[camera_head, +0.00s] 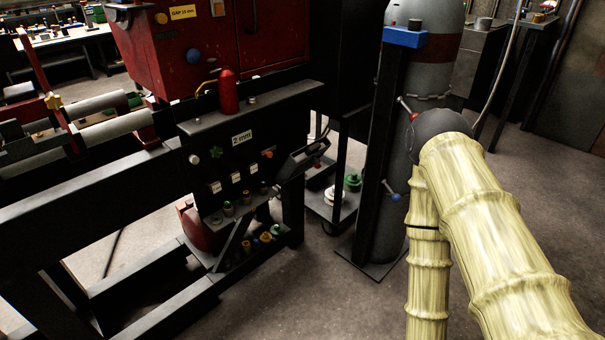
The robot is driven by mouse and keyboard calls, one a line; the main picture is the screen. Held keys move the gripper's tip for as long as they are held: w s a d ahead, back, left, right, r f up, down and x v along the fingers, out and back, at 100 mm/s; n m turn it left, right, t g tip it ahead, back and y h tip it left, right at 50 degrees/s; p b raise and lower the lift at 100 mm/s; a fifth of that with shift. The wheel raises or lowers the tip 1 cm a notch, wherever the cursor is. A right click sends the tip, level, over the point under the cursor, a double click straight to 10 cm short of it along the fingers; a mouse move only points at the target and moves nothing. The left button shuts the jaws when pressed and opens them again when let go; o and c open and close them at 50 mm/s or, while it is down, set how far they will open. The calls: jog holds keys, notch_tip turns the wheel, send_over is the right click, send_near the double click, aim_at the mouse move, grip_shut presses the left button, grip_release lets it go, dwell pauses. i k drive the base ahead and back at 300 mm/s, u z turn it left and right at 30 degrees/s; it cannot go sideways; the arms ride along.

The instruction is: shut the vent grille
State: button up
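I cannot make out a vent grille for certain. A dark, framed flap (304,157) sticks out at a slant from the right side of the black machine panel (205,165); it may be the grille, standing open, but its slats are too small to tell. A small red spot shows near its right end. My arm, in a pale yellow ribbed cover, fills the right side of the head view and bends at a dark joint. My gripper is not visible in this view.
A red cabinet (205,45) and a red bottle (229,92) are above the panel. A grey gas cylinder (395,190) with a black post stands between the flap and my arm. A low trolley (335,205) is behind. Grey floor (310,300) is clear in front.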

aim_at(290, 169)
jog(key=u, duration=2.75)
jog(key=k, duration=0.7)
jog(key=z, duration=1.9)
